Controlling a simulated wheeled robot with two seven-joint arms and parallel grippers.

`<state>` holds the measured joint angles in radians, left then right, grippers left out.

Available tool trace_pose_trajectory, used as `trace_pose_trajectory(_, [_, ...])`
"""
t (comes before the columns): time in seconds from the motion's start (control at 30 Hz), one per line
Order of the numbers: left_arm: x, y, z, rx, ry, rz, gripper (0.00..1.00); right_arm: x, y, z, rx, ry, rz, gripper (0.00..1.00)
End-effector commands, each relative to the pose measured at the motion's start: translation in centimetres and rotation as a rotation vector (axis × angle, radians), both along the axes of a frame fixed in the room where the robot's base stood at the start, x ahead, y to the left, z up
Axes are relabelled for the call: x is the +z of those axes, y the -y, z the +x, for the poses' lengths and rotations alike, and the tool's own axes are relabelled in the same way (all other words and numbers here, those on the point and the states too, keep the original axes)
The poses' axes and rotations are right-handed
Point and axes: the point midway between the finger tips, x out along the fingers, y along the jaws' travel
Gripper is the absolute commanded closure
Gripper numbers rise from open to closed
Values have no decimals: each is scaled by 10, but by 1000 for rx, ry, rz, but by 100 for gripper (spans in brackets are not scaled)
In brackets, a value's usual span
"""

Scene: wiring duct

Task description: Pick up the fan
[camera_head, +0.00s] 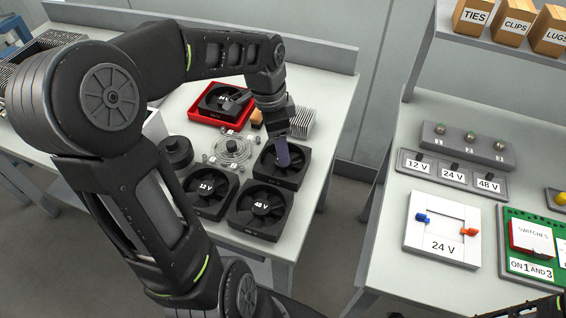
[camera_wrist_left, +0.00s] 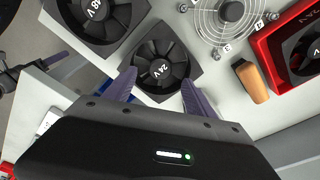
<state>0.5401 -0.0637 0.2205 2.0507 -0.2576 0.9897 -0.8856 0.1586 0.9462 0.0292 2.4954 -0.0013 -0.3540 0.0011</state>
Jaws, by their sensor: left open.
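A black square fan marked 24 V (camera_wrist_left: 161,62) lies flat on the white table, and it also shows in the head view (camera_head: 291,177). My left gripper (camera_head: 287,150) reaches down over this fan. In the left wrist view, its purple fingers (camera_wrist_left: 160,88) are spread apart and overlap the near part of the fan, one towards each side. I cannot tell whether they touch it. A 12 V fan (camera_head: 207,190) and a 48 V fan (camera_head: 261,207) lie close by. Another fan (camera_head: 222,99) sits in a red tray (camera_head: 204,119). My right gripper does not show clearly.
A round wire guard (camera_head: 233,149), a black round part (camera_head: 175,152), a finned metal block (camera_head: 300,122) and a tan block (camera_wrist_left: 250,82) lie around the fans. A second table (camera_head: 400,260) on the right holds a 24 V panel (camera_head: 443,230) and switches.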

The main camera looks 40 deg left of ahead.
Motion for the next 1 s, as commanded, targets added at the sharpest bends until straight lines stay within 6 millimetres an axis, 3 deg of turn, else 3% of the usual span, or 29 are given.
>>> trace_pose_trajectory(0.17, [-9,1,1,1,-3,-1,36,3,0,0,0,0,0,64])
trace_pose_trajectory(0.5, [-51,4,6,1,-1,-1,36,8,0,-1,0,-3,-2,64])
trace_pose_trajectory(1.0, [-51,4,7,0,1,1,36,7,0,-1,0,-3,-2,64])
